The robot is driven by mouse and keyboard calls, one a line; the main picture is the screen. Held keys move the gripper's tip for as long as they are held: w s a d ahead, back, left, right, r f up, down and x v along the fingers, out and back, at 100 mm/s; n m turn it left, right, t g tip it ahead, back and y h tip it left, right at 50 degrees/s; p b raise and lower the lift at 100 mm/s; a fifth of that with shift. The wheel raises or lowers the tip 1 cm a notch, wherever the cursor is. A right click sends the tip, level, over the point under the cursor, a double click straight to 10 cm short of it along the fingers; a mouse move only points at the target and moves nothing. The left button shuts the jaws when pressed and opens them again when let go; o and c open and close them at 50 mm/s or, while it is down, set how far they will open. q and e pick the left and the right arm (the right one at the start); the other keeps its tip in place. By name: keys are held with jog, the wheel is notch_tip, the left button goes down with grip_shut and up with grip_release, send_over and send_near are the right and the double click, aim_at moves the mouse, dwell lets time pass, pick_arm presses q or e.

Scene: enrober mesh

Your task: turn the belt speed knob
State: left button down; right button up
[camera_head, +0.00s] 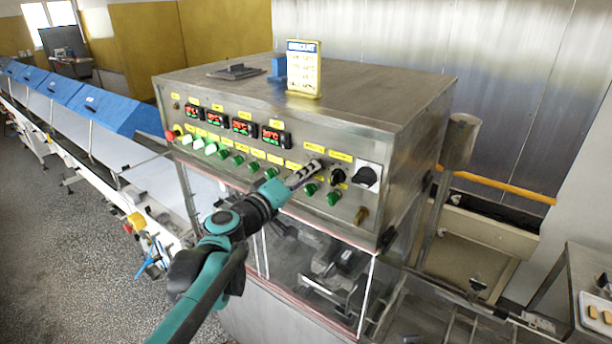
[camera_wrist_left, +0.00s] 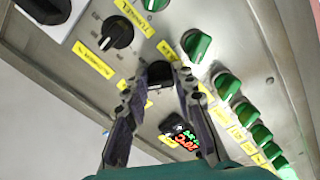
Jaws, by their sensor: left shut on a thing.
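My left gripper (camera_head: 312,170) reaches the front of the steel control cabinet (camera_head: 390,135), at the right part of its knob row. In the left wrist view its two fingers (camera_wrist_left: 160,88) are closed around a small black knob (camera_wrist_left: 160,72), one finger on each side. In the head view the fingers mostly hide this knob. A second black knob (camera_head: 337,177) with a white pointer line sits to its right and also shows in the left wrist view (camera_wrist_left: 117,33). Yellow labels are beside the knobs; I cannot read for certain which one names belt speed. My right gripper is out of view.
Several green knobs (camera_head: 334,198) and red-lit displays (camera_head: 242,127) are close by on the panel. A large black rotary switch (camera_head: 368,175) is at the right. A yellow sign (camera_head: 303,70) stands on the cabinet top. A clear-sided enclosure (camera_head: 300,255) lies below.

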pick_arm(q)
jog(key=shift+m, duration=0.8)
jog(key=c, duration=1.2)
grip_release()
jog(key=shift+w, duration=0.1)
jog(key=v, duration=1.2)
jog(key=shift+d, duration=0.1)
